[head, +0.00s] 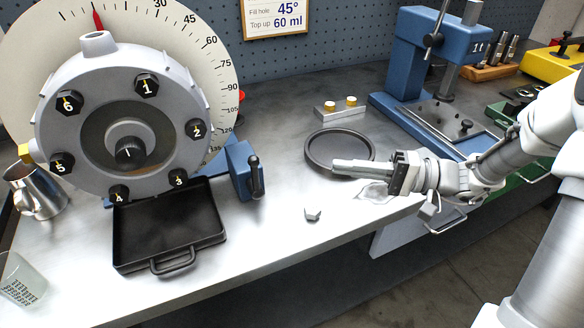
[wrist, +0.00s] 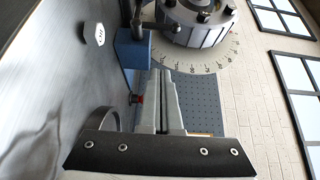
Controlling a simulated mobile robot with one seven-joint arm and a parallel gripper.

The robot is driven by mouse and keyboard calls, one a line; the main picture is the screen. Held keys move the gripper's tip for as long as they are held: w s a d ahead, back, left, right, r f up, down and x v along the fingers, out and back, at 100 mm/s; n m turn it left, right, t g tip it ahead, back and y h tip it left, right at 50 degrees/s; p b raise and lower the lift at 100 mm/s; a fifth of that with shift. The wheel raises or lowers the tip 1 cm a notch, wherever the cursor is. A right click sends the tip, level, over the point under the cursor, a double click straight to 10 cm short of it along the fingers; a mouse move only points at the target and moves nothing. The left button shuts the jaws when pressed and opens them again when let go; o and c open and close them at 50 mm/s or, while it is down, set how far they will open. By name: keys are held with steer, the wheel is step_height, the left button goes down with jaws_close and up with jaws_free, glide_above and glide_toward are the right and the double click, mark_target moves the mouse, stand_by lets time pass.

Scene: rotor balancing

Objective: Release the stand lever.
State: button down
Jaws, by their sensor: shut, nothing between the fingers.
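A round dark tray (head: 312,159) lies behind my gripper. A small grey hex piece (head: 313,214) lies on the bench in front. A black rectangular tray (head: 125,258) sits below the rotor. A blue press (head: 412,50) stands at the back right. Bench space between lever and gripper is mostly clear.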

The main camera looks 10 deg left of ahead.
steer(key=b, duration=0.2)
glide_toward(254, 175)
steer(key=w+a, duration=0.3)
steer(key=w, duration=0.2)
steer(key=s+a, duration=0.2)
steer(key=a, duration=0.1)
steer(key=shift+s+f, duration=0.15)
steer(key=shift+s, duration=0.25)
steer(key=shift+s+a+r+n+h, duration=0.15)
steer(key=shift+a+r+n+h, duration=0.2)
steer(key=shift+h, duration=0.25)
steer(key=s+a+n+t+h+b, duration=0.2)
steer(key=a+h, duration=0.4)
steer(key=h, duration=0.3)
steer(key=shift+s+f+n+t+b, duration=0.45)
steer(key=shift+s+n, duration=0.45)
steer(key=shift+n, duration=0.25)
steer(key=shift+s+a, duration=0.1)
steer(key=shift+a, duration=0.1)
